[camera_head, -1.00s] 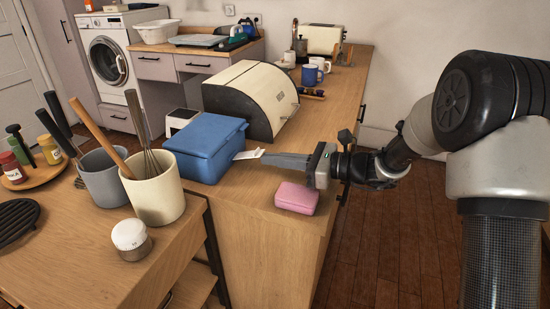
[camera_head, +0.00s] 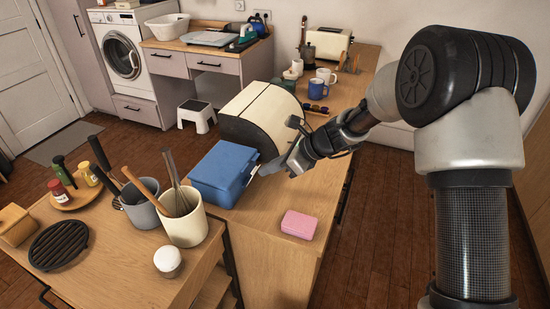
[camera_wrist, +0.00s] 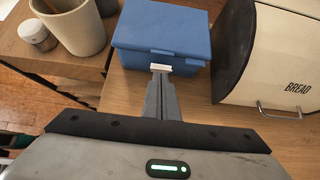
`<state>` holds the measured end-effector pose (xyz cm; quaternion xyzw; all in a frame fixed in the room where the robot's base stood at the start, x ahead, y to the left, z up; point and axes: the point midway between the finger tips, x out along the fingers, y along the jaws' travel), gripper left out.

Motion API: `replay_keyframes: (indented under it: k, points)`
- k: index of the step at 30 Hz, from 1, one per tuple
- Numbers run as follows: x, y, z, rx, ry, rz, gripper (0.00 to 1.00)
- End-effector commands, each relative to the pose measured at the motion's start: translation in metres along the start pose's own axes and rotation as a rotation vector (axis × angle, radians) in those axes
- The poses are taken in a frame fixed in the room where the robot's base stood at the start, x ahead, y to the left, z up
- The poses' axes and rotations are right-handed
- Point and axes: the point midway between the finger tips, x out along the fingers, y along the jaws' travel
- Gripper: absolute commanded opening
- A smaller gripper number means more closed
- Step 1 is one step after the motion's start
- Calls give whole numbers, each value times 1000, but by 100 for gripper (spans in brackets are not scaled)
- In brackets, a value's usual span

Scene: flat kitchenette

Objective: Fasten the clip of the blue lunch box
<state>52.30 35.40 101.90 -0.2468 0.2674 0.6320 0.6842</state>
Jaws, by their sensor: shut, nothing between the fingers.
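The blue lunch box (camera_head: 222,172) sits on the wooden counter with its lid down; it also shows in the wrist view (camera_wrist: 165,30). Its pale clip (camera_wrist: 161,68) is at the middle of the side facing my gripper. My gripper (camera_head: 264,169) is shut and empty, its fingertips right at the clip. In the wrist view the narrow fingers (camera_wrist: 160,78) point at the clip and partly cover the area below it. I cannot tell whether they touch it, or whether the clip lies flat.
A cream bread bin (camera_head: 258,118) stands close behind the box. A cream pot with utensils (camera_head: 186,226) stands left of the lunch box. The counter between the lunch box and pink box is clear.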

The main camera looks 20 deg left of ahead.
Motion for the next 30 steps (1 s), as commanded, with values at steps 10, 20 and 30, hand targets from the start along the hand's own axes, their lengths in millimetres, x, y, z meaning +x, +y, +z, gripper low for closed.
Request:
replay_keyframes:
  k: [10,20,30]
  points:
    - [7,0,23,-1,-3,-1,0]
    - [2,0,28,-2,-4,0,0]
    - [-5,0,35,-1,-4,0,0]
